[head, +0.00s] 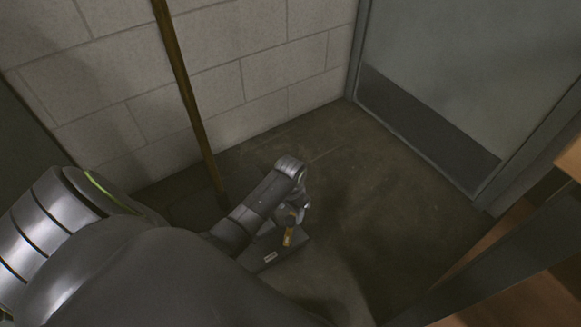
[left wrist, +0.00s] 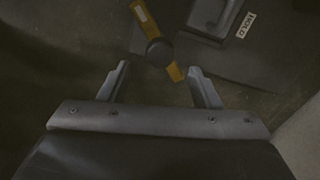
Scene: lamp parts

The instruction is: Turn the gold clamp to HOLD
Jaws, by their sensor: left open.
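The gold clamp (left wrist: 144,18) is a flat gold bar with a dark round knob at its middle. In the left wrist view it runs from upper left to lower right, its lower end close to the right fingertip. It also shows in the head view (head: 289,237), partly hidden by my gripper. A small white label (left wrist: 245,25), apparently HOLD, sits on a dark plate right of the clamp. My left gripper (left wrist: 159,68) is open, its fingertips on either side of the clamp's lower half; I cannot tell whether they touch it. My right gripper is not in view.
A grey handle-like block (left wrist: 214,16) stands on the plate beside the label. A brown pole (head: 188,95) rises along the pale block wall (head: 250,75). A grey door (head: 465,70) is at upper right. Wooden boards (head: 515,305) edge the lower right. The floor (head: 375,200) between is clear.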

